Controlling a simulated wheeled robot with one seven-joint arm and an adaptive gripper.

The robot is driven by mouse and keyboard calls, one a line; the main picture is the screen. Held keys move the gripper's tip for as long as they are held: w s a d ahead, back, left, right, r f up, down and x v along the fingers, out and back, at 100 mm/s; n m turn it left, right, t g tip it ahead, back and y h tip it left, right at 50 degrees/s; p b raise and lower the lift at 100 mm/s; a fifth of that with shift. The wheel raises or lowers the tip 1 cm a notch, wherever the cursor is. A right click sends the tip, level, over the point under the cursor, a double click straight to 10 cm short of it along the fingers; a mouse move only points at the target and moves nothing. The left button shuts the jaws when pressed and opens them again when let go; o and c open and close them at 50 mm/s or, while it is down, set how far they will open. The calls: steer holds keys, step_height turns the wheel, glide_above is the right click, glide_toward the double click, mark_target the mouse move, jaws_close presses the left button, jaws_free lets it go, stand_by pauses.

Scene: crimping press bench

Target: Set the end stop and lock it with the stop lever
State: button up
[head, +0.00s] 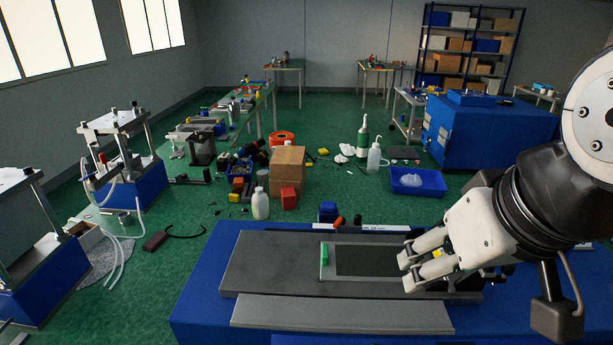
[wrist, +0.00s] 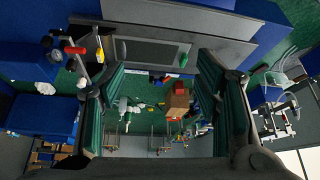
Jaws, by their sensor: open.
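The press bed is a grey plate (head: 270,262) on a blue bench, with a dark rectangular panel (head: 365,260) in its top. A small upright green block (head: 324,254), which may be the end stop, stands at the panel's left end. It also shows in the wrist view (wrist: 183,60). A red-knobbed lever (wrist: 76,50), likely the stop lever, is at the panel's other end. My gripper (head: 405,270) is open and empty over the panel's right end, apart from the green block. In the head view it hides the lever. Its fingers also show in the wrist view (wrist: 162,62).
A lighter grey ledge (head: 340,313) runs along the bed's front. A blue box (head: 328,210) stands just behind the bench. Bottles, a cardboard box (head: 287,170) and a blue tray (head: 418,181) are on the green floor. The bed left of the green block is clear.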

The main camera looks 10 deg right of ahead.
steer(key=shift+c, duration=0.4)
steer(key=shift+w, duration=0.1)
steer(key=c, duration=0.4)
steer(key=shift+m+g, duration=0.3)
steer(key=shift+m, duration=0.5)
steer(key=w, duration=0.3)
steer(key=w+r, duration=0.1)
steer(key=w, duration=0.6)
steer(key=shift+w+d+r, duration=0.3)
steer(key=shift+r, duration=0.1)
steer(key=c, duration=0.3)
steer(key=m+g+h+p, duration=0.1)
steer(key=m+h, duration=0.1)
steer(key=m, duration=0.1)
glide_above(358, 215)
steer(key=s+a, duration=0.2)
steer(key=s, duration=0.4)
step_height(358, 215, down, 13)
steer(key=x, duration=0.4)
steer(key=p+x, duration=0.1)
steer(key=x, duration=0.9)
steer(key=shift+w+a+f+p, duration=0.2)
steer(key=shift+w+a+p, duration=0.1)
steer(key=shift+p, duration=0.05)
jaws_close()
